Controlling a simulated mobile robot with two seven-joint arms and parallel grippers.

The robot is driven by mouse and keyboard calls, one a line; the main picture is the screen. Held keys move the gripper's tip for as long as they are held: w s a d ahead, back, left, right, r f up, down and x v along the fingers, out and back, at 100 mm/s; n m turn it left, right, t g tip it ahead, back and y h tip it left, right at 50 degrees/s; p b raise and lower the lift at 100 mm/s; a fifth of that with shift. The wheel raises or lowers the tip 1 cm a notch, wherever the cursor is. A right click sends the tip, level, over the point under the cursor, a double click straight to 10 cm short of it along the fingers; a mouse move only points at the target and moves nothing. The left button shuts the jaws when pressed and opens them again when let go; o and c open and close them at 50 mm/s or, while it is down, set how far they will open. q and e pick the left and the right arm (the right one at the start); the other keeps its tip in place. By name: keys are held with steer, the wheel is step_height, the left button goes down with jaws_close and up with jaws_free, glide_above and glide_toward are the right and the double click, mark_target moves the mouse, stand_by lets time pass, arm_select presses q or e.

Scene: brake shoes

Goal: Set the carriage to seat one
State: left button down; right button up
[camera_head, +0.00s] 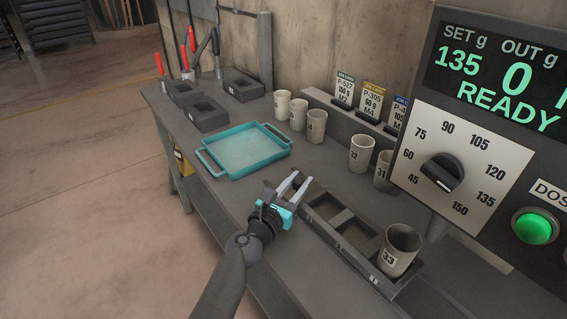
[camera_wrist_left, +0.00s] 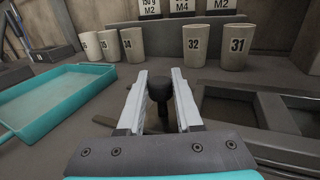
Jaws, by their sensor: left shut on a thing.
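The carriage (camera_head: 311,226) is a long dark tray with square openings in a row on the bench. A cup marked 33 (camera_head: 402,247) stands in its near right opening; the other openings I see look empty. My left gripper (camera_head: 291,186) is at the carriage's far left end. In the left wrist view my left gripper (camera_wrist_left: 161,100) has its pale fingers on both sides of a black knob (camera_wrist_left: 160,88) on a short stem, and is shut on it. The carriage's openings also show in the wrist view (camera_wrist_left: 262,112), right of the fingers. My right gripper is not in view.
A teal tray (camera_head: 208,167) lies left of the gripper. Several numbered cups, such as 32 (camera_head: 361,153) and 31 (camera_head: 384,172), stand behind. A dosing panel (camera_head: 437,171) reads SET 135, OUT 0, READY, with a dial and a green button (camera_head: 532,228).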

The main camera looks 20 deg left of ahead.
mark_target(308, 200)
arm_select(q)
steer(key=shift+s+d, duration=1)
steer(key=shift+d, duration=0.25)
steer(key=shift+s+d, duration=0.25)
steer(key=shift+d, duration=0.05)
steer(key=c, duration=1)
jaws_free()
steer(key=shift+c, duration=0.2)
steer(key=o, duration=0.5)
steer(key=shift+c, duration=0.2)
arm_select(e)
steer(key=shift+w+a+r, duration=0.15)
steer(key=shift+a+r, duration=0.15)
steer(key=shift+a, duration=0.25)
arm_select(q)
steer(key=shift+a, duration=0.1)
